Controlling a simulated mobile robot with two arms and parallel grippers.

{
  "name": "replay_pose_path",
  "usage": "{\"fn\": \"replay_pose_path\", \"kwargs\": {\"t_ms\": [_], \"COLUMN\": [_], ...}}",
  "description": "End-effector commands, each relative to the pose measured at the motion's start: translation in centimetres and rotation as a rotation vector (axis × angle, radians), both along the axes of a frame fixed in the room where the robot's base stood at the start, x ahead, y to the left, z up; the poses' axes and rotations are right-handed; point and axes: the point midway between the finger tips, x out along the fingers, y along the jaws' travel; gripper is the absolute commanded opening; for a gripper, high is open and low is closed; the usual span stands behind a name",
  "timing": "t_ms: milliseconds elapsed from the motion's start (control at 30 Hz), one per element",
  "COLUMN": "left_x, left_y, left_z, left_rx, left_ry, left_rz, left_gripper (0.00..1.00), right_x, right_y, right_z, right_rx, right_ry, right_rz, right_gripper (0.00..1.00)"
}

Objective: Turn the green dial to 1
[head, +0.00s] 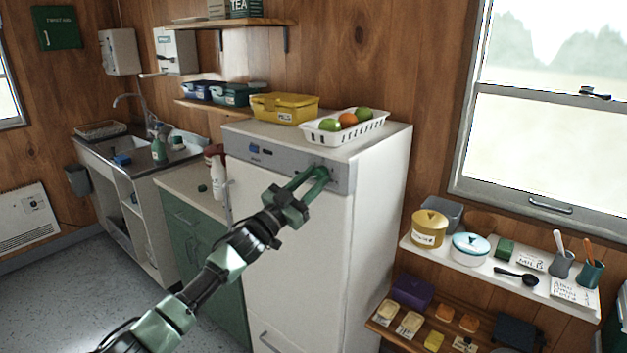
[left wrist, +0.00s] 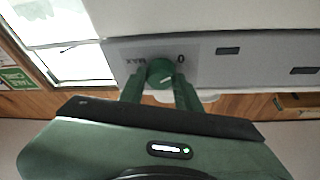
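The green dial (left wrist: 160,72) sits on the grey front panel (left wrist: 214,52) of the white fridge-like unit. In the head view the fingers largely hide the dial. My right gripper is not in view.
A white basket of fruit (head: 318,135) and a yellow box (head: 270,107) stand on top of the unit (head: 385,150). A spray bottle (head: 217,180) stands on the counter to its left. Shelves (head: 590,312) with tins and cups are at the right below the window.

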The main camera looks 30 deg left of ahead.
Motion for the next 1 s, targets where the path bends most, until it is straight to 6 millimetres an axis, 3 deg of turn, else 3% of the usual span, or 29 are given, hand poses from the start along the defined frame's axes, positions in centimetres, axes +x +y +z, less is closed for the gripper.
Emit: {"fn": "replay_pose_path", "kwargs": {"t_ms": [467,1000], "left_x": [0.00,0.01], "left_y": [0.16,0.39], "left_z": [0.08,0.45], "left_rx": [0.141,0.630], "left_ry": [-0.011,-0.050], "left_rz": [0.000,0.000], "left_gripper": [0.00,0.00], "right_x": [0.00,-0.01], "right_y": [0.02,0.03], "right_z": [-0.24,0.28], "right_rx": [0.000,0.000], "right_ry": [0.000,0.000], "right_rz": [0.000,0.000], "right_gripper": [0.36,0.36]}}
